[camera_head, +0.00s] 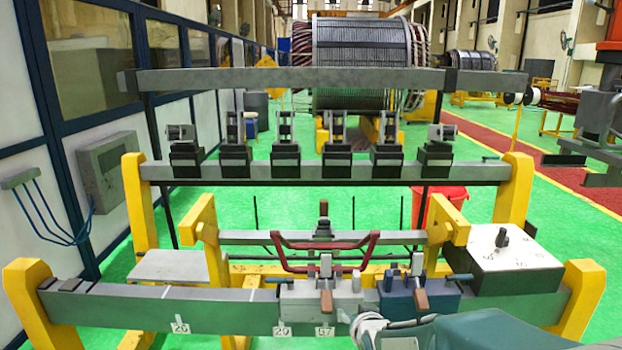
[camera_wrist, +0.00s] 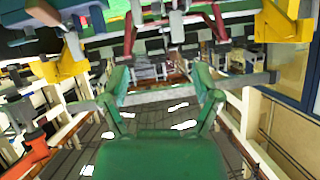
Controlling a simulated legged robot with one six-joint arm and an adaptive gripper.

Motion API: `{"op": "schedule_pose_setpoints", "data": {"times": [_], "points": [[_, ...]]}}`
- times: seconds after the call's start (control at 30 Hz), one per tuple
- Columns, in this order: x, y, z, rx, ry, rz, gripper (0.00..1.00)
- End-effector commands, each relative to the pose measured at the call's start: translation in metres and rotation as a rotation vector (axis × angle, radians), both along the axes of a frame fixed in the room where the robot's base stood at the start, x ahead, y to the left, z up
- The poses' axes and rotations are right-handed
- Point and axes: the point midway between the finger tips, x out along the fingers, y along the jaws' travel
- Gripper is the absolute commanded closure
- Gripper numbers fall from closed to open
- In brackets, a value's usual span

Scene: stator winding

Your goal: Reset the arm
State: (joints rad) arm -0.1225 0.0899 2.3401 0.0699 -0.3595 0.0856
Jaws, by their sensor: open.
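My gripper (camera_wrist: 162,80) shows in the wrist view as two green fingers spread apart, with nothing between them. The wrist view looks tilted or upside down, with the yellow and grey fixture along its top. In the head view my green-grey arm comes in at the bottom right, in front of the fixture's near beam. The gripper's fingers cannot be made out there. A dark red coil (camera_head: 283,259) rests at the middle of the fixture, near two clamps.
The near grey beam (camera_head: 110,308) carries a grey clamp block (camera_head: 300,296) and a blue-grey one (camera_head: 438,298). A control box (camera_head: 505,256) with a dark knob stands at right. Several black clamps line the rear beam (camera_head: 470,173). A red bucket (camera_head: 453,194) is behind. Green floor lies beyond.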

Motion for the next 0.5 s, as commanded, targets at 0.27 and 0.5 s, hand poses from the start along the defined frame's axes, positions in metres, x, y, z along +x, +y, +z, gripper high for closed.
{"op": "schedule_pose_setpoints", "data": {"times": [0.27,0.5], "points": [[-0.075,-0.022,0.046,-0.043,0.182,0.007,0.19],[-0.155,-0.04,0.068,-0.083,0.35,0.009,0.19]]}}
